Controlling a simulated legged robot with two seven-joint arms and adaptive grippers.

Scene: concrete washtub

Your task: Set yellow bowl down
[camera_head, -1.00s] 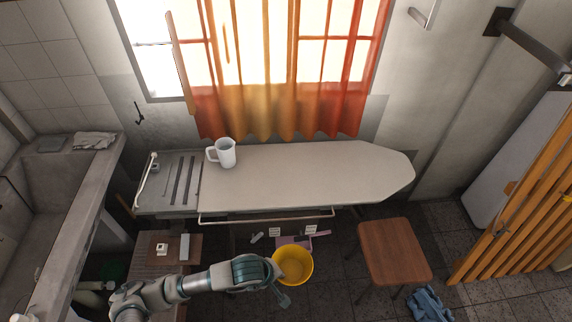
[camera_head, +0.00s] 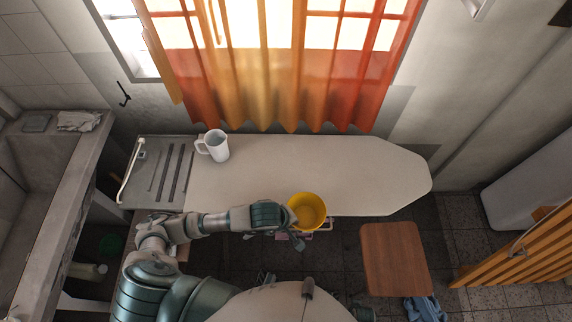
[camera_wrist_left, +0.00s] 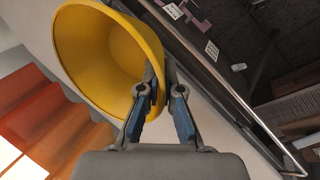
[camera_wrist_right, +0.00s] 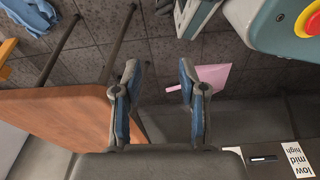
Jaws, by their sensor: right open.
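The yellow bowl (camera_head: 307,211) is at the near edge of the ironing board (camera_head: 290,165), partly overlapping it. I cannot tell whether it touches the board. My left gripper (camera_head: 284,218) is at the bowl's left side. In the left wrist view its fingers (camera_wrist_left: 161,85) close on the wall of the tilted-looking bowl (camera_wrist_left: 95,55), one on each side of the rim. My right gripper (camera_wrist_right: 158,85) is open and empty in the right wrist view, with the dark floor and a pink thing (camera_wrist_right: 212,76) beyond its fingers.
A white mug (camera_head: 216,146) stands at the board's left end, beside the slotted metal rest (camera_head: 165,172). The middle and right of the board are clear. A brown stool (camera_head: 395,258) stands at the right front. A concrete washtub (camera_head: 62,190) is at the left, curtains (camera_head: 270,75) behind.

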